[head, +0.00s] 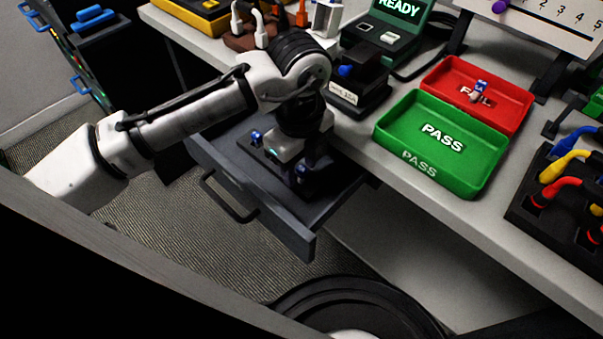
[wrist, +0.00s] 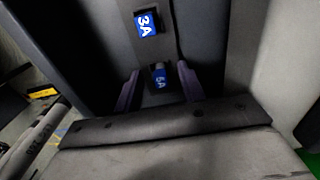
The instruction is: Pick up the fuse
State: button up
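Two blue-labelled fuses sit in the open drawer (head: 225,173). In the wrist view, the fuse marked 5A (wrist: 160,77) lies between the two purple fingers of my gripper (wrist: 158,92), with a gap on each side. The fuse marked 3A (wrist: 146,23) is further up in that view, clear of the fingers. A blue fuse also shows in the head view (head: 257,138), to the left of my gripper (head: 301,171). My gripper is open and points down into the drawer. Whether the fingers reach the drawer floor is hard to tell.
On the bench, a green PASS tray (head: 441,176) looks empty, and a red FAIL tray (head: 515,119) holds a small blue-and-white fuse (head: 481,89). A dark tester (head: 385,45) reads READY. A rack with coloured cables (head: 565,190) is at the right.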

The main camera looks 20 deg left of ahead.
jog(key=shift+c, duration=0.4)
grip_shut()
notch_tip(320, 180, up, 13)
jog(key=p, duration=0.5)
dwell(0.5)
